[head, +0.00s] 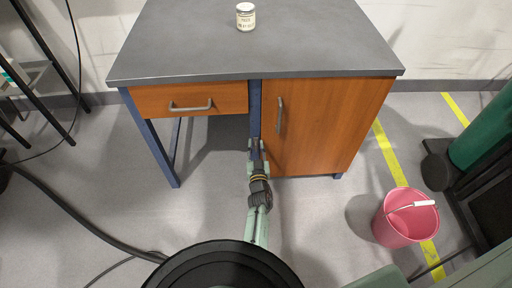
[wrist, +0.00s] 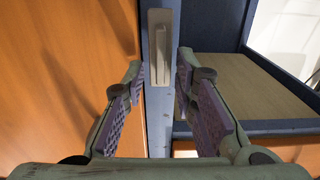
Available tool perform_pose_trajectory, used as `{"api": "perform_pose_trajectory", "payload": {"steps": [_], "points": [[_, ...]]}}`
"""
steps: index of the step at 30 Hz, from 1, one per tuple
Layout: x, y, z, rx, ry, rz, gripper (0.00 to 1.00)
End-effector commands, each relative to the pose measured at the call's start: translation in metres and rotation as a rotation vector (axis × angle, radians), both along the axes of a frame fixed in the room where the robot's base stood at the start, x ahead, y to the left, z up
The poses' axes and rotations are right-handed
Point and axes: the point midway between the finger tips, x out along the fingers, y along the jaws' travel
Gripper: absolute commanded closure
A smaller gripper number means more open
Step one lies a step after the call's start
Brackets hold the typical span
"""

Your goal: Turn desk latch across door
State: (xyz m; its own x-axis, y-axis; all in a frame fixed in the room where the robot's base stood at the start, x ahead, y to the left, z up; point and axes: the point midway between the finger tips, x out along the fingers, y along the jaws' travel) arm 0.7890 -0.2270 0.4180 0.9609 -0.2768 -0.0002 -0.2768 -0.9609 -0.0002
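The latch (wrist: 160,45) is a small grey-beige bar on the blue post (wrist: 160,115) in the wrist view. It lies along the post, beside the orange-brown door (wrist: 65,70), not across it. My gripper (wrist: 160,72) is open, with one finger on each side of the latch and visible gaps to both. I cannot tell how deep the fingertips reach around it. In the head view my gripper (head: 256,148) is at the post below the desk top, next to the door (head: 325,125). The latch cannot be made out there. The door looks shut.
The desk's grey top (head: 190,40) holds a small jar (head: 245,17). A drawer (head: 190,99) with a handle is left of the post, with open space below it. The door handle (head: 279,115) sticks out near the post. A pink bucket (head: 405,218) stands on the floor at right.

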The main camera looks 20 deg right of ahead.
Motion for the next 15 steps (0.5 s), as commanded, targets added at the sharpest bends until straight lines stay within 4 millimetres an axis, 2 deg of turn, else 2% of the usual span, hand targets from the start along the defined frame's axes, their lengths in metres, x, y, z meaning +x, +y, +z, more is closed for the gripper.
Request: {"api": "perform_pose_trajectory", "payload": {"steps": [1, 10, 15], "points": [[-0.0001, 0.0001, 0.0, 0.0, 0.0, 0.0, 0.79], [0.0, 0.0002, 0.0001, 0.0, 0.0, 0.0, 0.99], [0.0, 0.0003, 0.0002, 0.0, 0.0, 0.0, 1.0]]}}
